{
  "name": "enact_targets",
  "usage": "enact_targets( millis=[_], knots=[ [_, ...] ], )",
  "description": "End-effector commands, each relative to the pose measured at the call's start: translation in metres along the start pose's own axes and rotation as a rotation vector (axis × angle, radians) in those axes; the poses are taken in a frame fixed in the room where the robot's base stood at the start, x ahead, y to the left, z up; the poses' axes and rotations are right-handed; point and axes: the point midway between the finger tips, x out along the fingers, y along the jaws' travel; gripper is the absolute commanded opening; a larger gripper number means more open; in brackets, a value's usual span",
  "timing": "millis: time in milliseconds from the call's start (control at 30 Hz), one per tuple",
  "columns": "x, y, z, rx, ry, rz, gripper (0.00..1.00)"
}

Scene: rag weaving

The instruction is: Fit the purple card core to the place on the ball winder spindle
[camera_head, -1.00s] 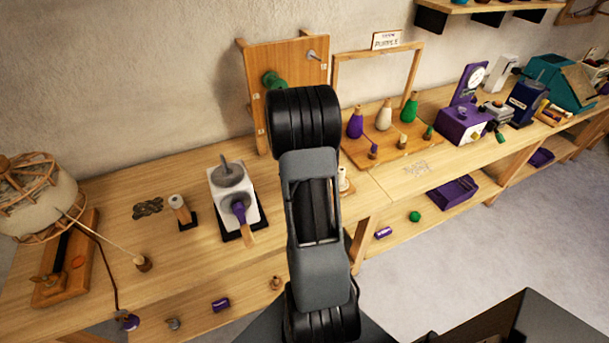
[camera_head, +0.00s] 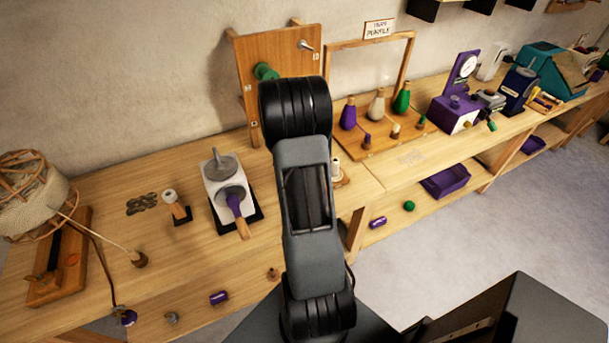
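The ball winder (camera_head: 222,188) is a white box on a dark base on the bench, left of my arm. It has a grey disc on top with a short upright spindle (camera_head: 213,156), and a purple crank with a wooden handle at the front. No purple core shows on the spindle. A small purple cylinder (camera_head: 219,298) lies on the lower shelf below the winder. Another purple cylinder (camera_head: 377,222) lies on the lower shelf right of my arm. I cannot tell which is the card core. My arm stands mid-picture; my gripper is not visible.
A wooden skein winder (camera_head: 45,252) is at the far left. A peg board with cones (camera_head: 378,142) and a purple scale (camera_head: 455,112) stand to the right.

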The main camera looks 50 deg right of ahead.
Motion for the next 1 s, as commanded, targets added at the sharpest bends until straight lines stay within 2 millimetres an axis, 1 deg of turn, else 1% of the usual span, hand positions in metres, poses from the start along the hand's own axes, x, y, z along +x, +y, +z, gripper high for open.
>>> enact_targets(
  millis=[33,100,133,400,433,667,1000],
  knots=[
    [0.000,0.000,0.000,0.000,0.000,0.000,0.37],
    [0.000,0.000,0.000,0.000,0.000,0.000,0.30],
    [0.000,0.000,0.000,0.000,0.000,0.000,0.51],
    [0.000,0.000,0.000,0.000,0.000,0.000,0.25],
    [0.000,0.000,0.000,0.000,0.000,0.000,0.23],
    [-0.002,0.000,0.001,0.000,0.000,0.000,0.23],
    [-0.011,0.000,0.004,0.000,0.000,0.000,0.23]
  ],
)
